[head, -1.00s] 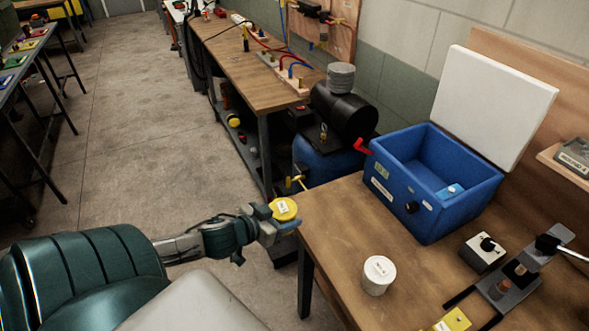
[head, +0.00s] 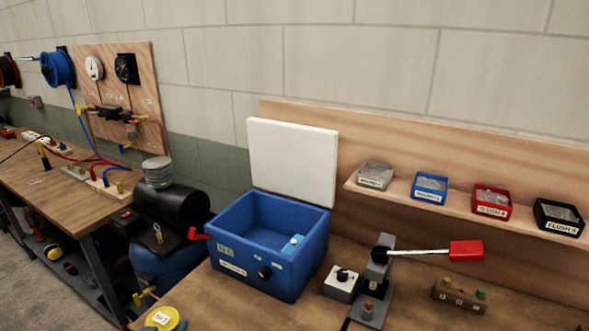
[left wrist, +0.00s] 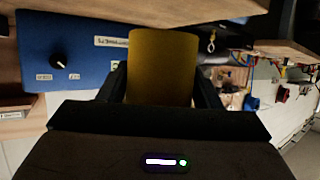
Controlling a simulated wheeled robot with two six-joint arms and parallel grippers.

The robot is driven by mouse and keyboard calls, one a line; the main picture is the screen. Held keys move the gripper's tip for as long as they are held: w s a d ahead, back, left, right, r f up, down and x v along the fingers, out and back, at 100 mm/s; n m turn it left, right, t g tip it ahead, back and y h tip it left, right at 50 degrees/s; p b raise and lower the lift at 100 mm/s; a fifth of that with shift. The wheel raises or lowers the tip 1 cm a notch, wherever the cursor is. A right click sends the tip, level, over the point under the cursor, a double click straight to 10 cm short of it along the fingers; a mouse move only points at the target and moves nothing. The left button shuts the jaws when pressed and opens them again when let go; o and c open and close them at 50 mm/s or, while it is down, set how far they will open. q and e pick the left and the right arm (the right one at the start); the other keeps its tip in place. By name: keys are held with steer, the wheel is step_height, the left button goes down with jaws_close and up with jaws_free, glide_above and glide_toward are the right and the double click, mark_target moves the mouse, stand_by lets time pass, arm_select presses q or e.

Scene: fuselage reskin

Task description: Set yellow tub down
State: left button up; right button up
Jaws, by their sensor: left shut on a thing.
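The yellow tub (head: 163,319) shows at the bottom edge of the head view, its round labelled lid facing up. In the left wrist view the tub (left wrist: 161,62) is a plain yellow cylinder between the two dark fingers. My left gripper (left wrist: 161,90) is shut on it. In the head view the gripper is almost wholly cut off by the bottom edge. The tub is near the left front part of the wooden bench (head: 215,302); I cannot tell whether it touches the top. My right gripper is not in view.
A blue open box (head: 285,272) with a raised white lid (head: 292,160) stands on the bench. Right of it are a small knob box (head: 342,285), a lever press with red handle (head: 466,250) and a brown block (head: 459,295). A shelf holds labelled bins. A black tank (head: 175,205) stands left.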

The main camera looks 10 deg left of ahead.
arm_select(q)
steer(key=w+d+r+b, duration=0.1)
steer(key=w+d+r, duration=0.1)
steer(key=d, duration=0.4)
steer(key=w+d+r+m+h, duration=0.1)
steer(key=w+d+r, duration=0.2)
steer(key=d, duration=0.4)
steer(key=shift+w+r+h+b, duration=0.3)
steer(key=shift+w+r+b, duration=0.1)
steer(key=shift+w, duration=0.2)
steer(key=shift+f, duration=0.1)
